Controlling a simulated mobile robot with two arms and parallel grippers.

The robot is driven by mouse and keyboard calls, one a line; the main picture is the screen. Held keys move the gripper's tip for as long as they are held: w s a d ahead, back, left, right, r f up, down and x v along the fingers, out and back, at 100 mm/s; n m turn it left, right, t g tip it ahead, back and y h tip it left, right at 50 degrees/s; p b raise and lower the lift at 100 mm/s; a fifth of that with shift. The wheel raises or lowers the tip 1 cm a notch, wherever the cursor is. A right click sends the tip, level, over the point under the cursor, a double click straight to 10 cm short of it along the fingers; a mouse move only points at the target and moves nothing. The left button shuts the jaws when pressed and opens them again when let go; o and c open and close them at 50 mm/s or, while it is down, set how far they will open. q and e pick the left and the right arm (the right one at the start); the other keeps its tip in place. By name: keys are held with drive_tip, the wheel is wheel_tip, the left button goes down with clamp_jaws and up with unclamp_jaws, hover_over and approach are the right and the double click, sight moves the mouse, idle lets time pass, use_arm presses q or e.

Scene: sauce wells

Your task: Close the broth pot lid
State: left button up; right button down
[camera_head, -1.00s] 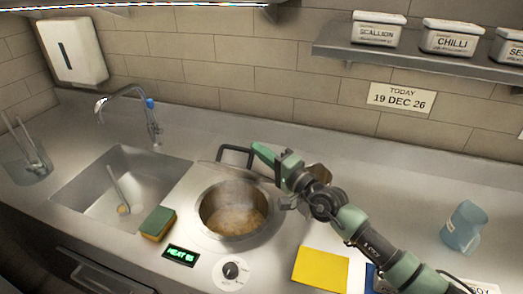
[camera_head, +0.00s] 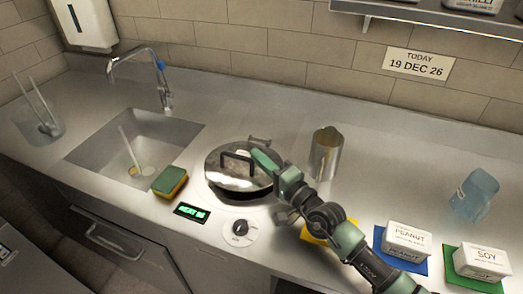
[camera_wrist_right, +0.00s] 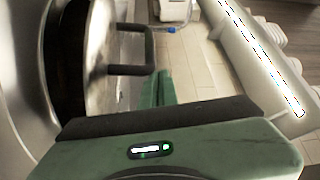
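The broth pot (camera_head: 240,196) is set in the counter. Its shiny steel lid (camera_head: 222,178) lies over the opening, with a dark gap showing along the front edge. The lid's dark handle (camera_head: 236,157) stands on top. In the right wrist view, the lid (camera_wrist_right: 98,65) and handle (camera_wrist_right: 150,48) show close up, with a dark band between lid and rim. My right gripper (camera_head: 262,158) is at the right side of the handle, its green fingers together with nothing between them. The fingers (camera_wrist_right: 157,90) also show beside the handle in the wrist view. My left gripper is out of view.
A sponge (camera_head: 170,181), heat display (camera_head: 191,212) and knob (camera_head: 240,231) are near the pot's front left. A metal canister (camera_head: 325,155) stands behind my right arm. Peanut (camera_head: 408,236) and soy (camera_head: 482,262) tubs sit at right. The sink (camera_head: 105,145) is left.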

drive_tip(key=shift+s+f, duration=0.15)
drive_tip(key=shift+f, duration=0.15)
drive_tip(key=shift+a, duration=0.1)
